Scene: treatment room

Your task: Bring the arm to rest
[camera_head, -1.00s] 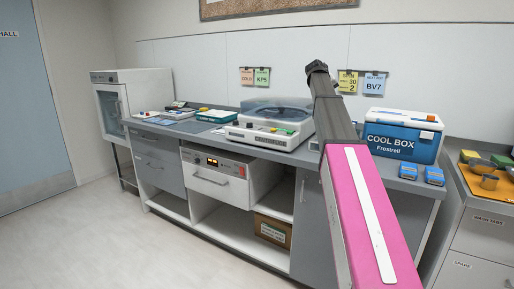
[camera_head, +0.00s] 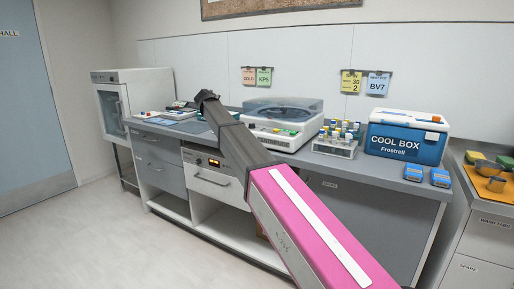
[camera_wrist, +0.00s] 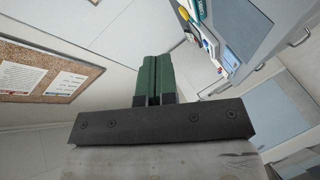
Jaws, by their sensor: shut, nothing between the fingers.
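My arm, with a pink link and a dark forearm, reaches across the head view from the lower right toward the counter (camera_head: 330,172). Its dark far end is in front of the counter's left half, left of the centrifuge-like machine (camera_head: 284,120). The fingers cannot be made out in the head view. In the wrist view my gripper (camera_wrist: 153,80) shows two green fingers pressed together with nothing between them. The wrist view is tilted and shows wall and a notice board (camera_wrist: 45,72) beyond the fingers.
A white cabinet (camera_head: 133,95) stands at the left. An orange tray (camera_head: 487,190) lies at far right. The floor at left is clear.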

